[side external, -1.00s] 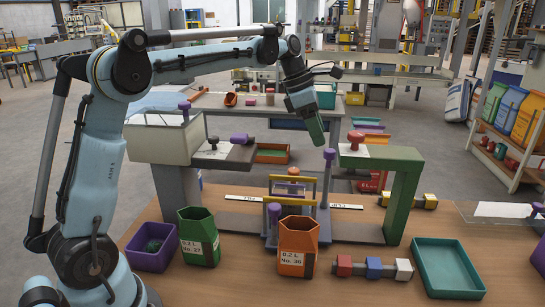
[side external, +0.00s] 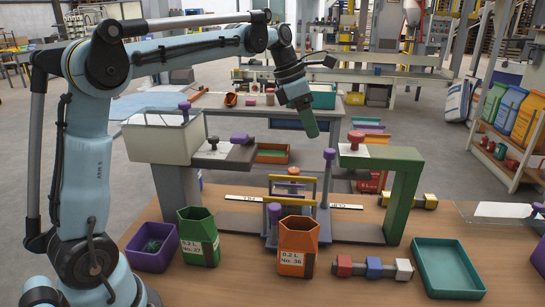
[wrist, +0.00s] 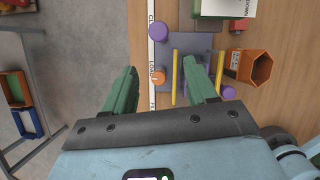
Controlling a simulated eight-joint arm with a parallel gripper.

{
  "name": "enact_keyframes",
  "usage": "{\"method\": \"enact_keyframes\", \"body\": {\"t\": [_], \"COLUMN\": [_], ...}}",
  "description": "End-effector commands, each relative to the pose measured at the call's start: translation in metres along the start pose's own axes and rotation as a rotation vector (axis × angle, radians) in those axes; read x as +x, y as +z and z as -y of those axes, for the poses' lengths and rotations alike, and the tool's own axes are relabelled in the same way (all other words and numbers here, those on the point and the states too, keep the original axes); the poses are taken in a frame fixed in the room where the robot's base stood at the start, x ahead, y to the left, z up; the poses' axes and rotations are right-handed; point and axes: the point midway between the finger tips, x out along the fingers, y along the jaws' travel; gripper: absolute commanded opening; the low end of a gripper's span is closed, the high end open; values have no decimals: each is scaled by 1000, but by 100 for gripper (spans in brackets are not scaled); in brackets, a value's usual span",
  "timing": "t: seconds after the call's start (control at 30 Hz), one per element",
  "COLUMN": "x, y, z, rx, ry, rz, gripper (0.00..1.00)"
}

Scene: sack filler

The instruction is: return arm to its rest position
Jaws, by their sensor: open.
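My gripper (side external: 311,127) hangs in the air above the back of the workbench, tilted down, between the white hopper side and the green stand. In the wrist view my gripper (wrist: 165,78) shows two green fingers spread apart with nothing between them. Below and beyond the fingers is the filler frame with purple knobs and yellow bars (wrist: 176,85). In the side view this frame (side external: 292,183) stands clear below my gripper.
An orange container (side external: 298,240), a green container (side external: 199,240), a purple bin (side external: 153,260) and a teal tray (side external: 447,240) stand along the bench front. The green stand (side external: 404,190) is right of the frame. A shelf with sacks (side external: 505,170) is far right. The air above the bench is mostly clear.

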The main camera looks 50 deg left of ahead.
Motion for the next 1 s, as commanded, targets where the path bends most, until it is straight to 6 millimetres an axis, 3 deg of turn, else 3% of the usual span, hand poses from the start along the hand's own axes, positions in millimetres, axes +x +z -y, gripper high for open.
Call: {"method": "enact_keyframes", "body": {"t": [0.2,0.4,1.0], "x": [33,48,51], "y": [0,0,0], "z": [0,0,0], "rx": [1,1,0], "ry": [0,0,0], "rz": [0,0,-1], "gripper": [57,57,57]}}
